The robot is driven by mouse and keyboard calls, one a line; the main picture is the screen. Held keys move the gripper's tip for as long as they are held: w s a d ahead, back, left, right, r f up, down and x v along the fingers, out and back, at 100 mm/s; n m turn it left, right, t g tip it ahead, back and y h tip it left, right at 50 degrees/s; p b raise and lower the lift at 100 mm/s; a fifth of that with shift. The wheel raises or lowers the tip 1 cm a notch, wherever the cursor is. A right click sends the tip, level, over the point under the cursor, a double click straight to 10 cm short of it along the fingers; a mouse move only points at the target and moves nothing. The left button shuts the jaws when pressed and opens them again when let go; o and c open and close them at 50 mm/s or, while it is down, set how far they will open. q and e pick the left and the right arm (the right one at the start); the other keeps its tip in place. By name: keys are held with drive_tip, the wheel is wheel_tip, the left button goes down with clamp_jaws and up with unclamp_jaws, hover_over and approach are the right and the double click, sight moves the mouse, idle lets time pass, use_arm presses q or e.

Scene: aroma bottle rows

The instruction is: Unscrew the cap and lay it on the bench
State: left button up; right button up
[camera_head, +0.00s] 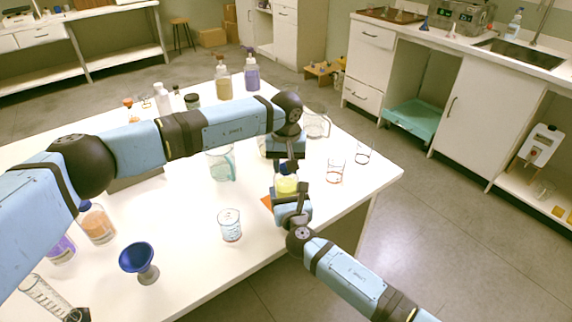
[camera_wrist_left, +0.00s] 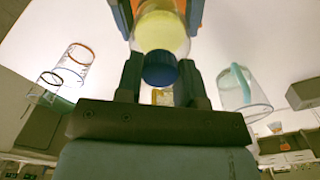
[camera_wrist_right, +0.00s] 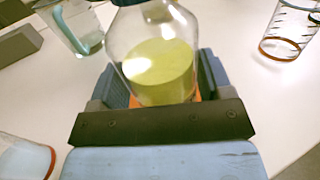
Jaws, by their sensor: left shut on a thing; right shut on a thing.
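A clear bottle of yellow liquid (camera_head: 286,185) stands near the right part of the bench (camera_head: 190,290). It also shows in the right wrist view (camera_wrist_right: 158,65). My right gripper (camera_head: 290,200) is shut on the bottle's body from the front. The blue cap (camera_wrist_left: 160,68) is on the bottle's neck in the left wrist view. My left gripper (camera_wrist_left: 158,80) has its fingers on both sides of the cap and is shut on it. In the head view the left gripper (camera_head: 287,166) is above the bottle and hides most of the cap.
Beakers stand close by: one with red markings (camera_head: 335,171), one in front (camera_head: 230,226) and a teal-handled one (camera_head: 221,164). A blue funnel (camera_head: 138,260) stands at the front left.

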use_arm(q)
drive_tip(key=n, duration=0.6)
drive_tip(key=shift+n, duration=0.4)
drive_tip(key=n, duration=0.6)
drive_tip(key=shift+n, duration=0.3)
drive_tip(key=n, duration=1)
drive_tip(key=shift+n, duration=0.3)
drive_tip(key=n, duration=1.9)
drive_tip(key=shift+r, duration=0.1)
drive_tip(key=n, duration=0.5)
